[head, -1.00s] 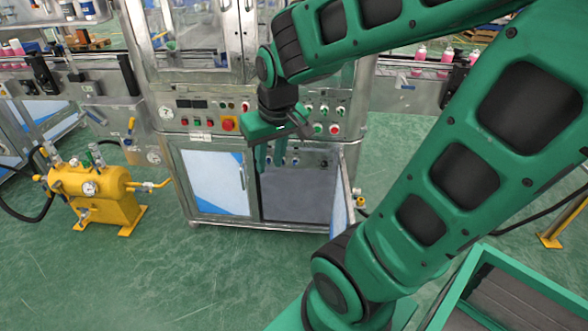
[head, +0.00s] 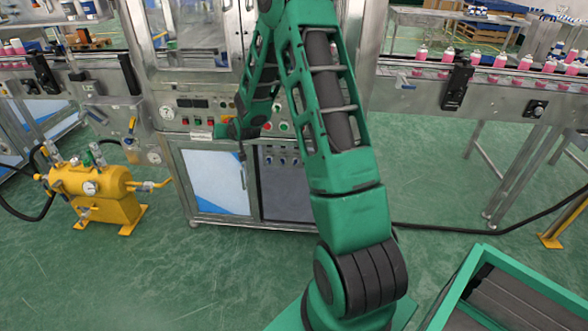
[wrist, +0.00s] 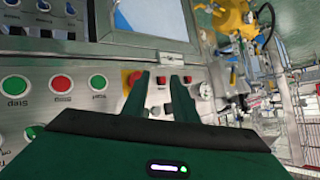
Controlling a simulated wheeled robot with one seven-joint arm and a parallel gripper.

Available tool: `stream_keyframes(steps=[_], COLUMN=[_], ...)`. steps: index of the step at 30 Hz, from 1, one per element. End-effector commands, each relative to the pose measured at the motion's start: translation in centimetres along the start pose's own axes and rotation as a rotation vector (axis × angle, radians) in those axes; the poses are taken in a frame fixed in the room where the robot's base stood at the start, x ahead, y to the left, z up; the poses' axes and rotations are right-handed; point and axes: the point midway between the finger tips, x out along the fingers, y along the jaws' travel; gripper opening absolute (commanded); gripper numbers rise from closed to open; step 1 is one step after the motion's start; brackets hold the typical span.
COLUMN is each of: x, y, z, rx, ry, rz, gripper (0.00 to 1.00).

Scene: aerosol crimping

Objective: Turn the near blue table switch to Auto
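Several small blue switches (head: 282,161) show in a row at the top of the open lower compartment of the machine in the head view. Dark blue knobs (wrist: 43,6) also show at the upper left edge of the wrist view. I cannot tell which is the near one, or read their labels. My gripper (wrist: 163,77) is open and empty, its two green fingers apart in front of the button panel. The left finger is beside the red emergency stop (wrist: 131,78). In the head view, my arm hides part of the panel, and the fingers are hard to make out.
The button panel (wrist: 30,65) has green and red buttons close to my gripper. A white and blue cabinet door (head: 215,180) is left of the open compartment. A yellow tank (head: 90,190) stands on the floor at left. A conveyor (head: 480,78) carries pink cans at right.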

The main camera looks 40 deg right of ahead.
Motion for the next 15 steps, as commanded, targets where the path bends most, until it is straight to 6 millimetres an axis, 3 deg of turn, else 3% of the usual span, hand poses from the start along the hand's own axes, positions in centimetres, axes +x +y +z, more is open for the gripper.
stream_keyframes(steps=[1, 6, 15], x=[1.8, 6.3, 11.4], y=[1.7, 6.3, 15.7], z=[0.6, 1.6, 5.3], rx=[0.034, 0.141, 0.330], ry=[0.026, 0.144, 0.365], rz=[0.007, 0.021, 0.071], gripper=[0.26, 0.26, 0.26])
